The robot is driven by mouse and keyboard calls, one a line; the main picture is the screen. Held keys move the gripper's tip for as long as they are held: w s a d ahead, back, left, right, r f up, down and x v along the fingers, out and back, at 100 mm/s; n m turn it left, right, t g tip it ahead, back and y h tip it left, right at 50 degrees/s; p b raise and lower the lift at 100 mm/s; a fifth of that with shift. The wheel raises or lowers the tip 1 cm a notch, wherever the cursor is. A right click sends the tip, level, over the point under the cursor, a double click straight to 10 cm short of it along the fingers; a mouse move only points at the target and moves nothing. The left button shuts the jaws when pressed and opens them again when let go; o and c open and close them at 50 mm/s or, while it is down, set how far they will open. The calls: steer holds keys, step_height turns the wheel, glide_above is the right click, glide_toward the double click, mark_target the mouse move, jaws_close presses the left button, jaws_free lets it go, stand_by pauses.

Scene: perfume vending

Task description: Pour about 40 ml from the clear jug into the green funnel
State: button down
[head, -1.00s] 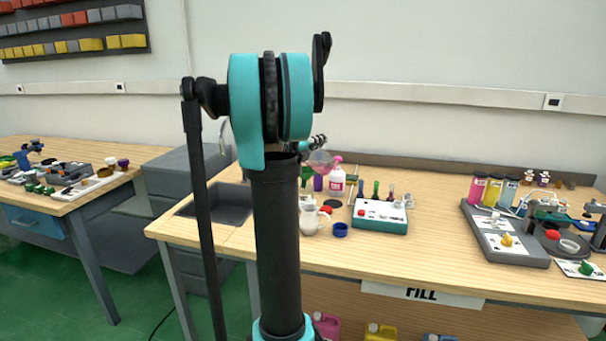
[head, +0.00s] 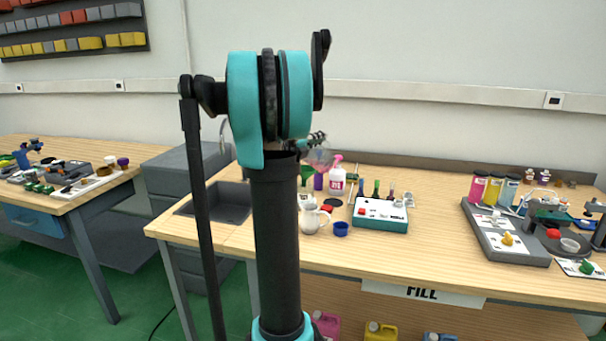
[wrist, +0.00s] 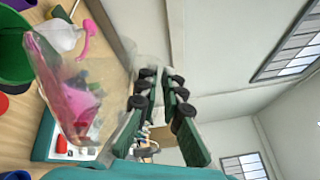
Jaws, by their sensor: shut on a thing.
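My gripper (wrist: 155,110) is shut on the clear jug (wrist: 105,55), and its dark green fingers show in the wrist view. The jug looks tilted, with pink liquid pooled toward one corner. In the head view the jug (head: 319,158) is held above the bench, partly behind my arm. The green funnel (head: 307,172) stands below and left of it. In the wrist view the funnel (wrist: 12,52) is cut off by the left edge, close to the jug's upper-left corner. I see no stream between them.
A white bottle with a pink pump (head: 337,180) stands right of the funnel. A white pitcher (head: 311,218), a blue cup (head: 341,229) and a teal-and-white box (head: 380,214) stand nearer the front. The bench is clear between this box and the grey station (head: 505,238).

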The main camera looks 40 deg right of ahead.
steer(key=shift+s+r, duration=0.1)
steer(key=shift+s, duration=0.1)
stand_by(0.5)
steer(key=shift+w+n+p, duration=0.2)
steer(key=shift+n+p, duration=0.2)
steer(key=shift+p, duration=0.15)
stand_by(0.6)
steer(key=shift+s, duration=0.1)
